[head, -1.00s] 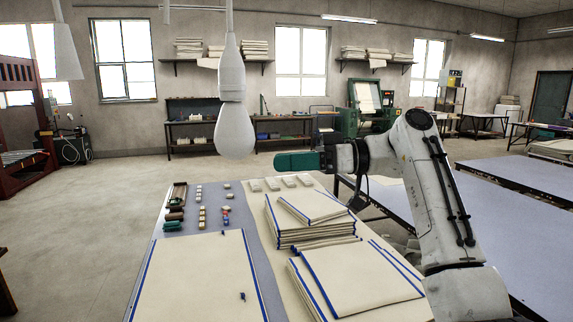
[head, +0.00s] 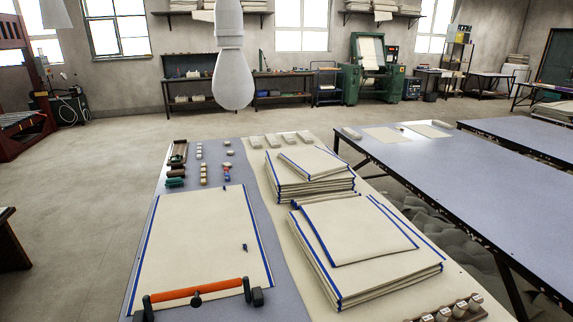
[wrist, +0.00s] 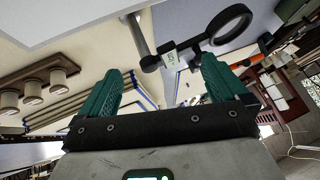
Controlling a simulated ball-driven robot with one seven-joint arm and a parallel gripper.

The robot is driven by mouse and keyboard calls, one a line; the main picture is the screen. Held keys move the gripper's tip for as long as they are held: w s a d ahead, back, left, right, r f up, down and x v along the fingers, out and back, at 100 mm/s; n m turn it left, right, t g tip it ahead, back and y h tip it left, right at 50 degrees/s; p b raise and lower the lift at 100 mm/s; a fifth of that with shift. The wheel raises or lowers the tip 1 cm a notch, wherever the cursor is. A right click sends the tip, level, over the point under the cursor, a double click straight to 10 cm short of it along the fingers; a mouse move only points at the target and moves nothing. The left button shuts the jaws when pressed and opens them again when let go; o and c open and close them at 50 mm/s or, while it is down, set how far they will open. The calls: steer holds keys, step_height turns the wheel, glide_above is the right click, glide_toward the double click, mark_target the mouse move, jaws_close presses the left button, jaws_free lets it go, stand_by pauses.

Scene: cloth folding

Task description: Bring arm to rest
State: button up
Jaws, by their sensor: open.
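My gripper (wrist: 165,70) shows in the wrist view, with its two green fingers spread apart and nothing held between them. A flat cream cloth (head: 200,240) with blue edges lies on the left of the near table in the head view. A stack of folded cloths (head: 365,240) lies to its right, with a second stack (head: 312,175) behind it.
An orange-handled bar (head: 197,293) sits at the cloth's near edge. A dark ring on a post (wrist: 230,24) appears beyond my fingers. A long table (head: 450,170) stands right.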

steer(key=s+d+m+h, duration=0.2)
steer(key=s+d, duration=0.2)
steer(key=s, duration=0.4)
steer(key=s+d+m+h, duration=0.1)
steer(key=s+d+h, duration=0.2)
steer(key=s+d, duration=0.35)
steer(key=s+f+g, duration=0.4)
steer(key=s+f, duration=0.3)
steer(key=s, duration=0.4)
steer(key=shift+s+a+m, duration=0.2)
steer(key=shift+s+m, duration=0.1)
steer(key=shift+a, duration=0.1)
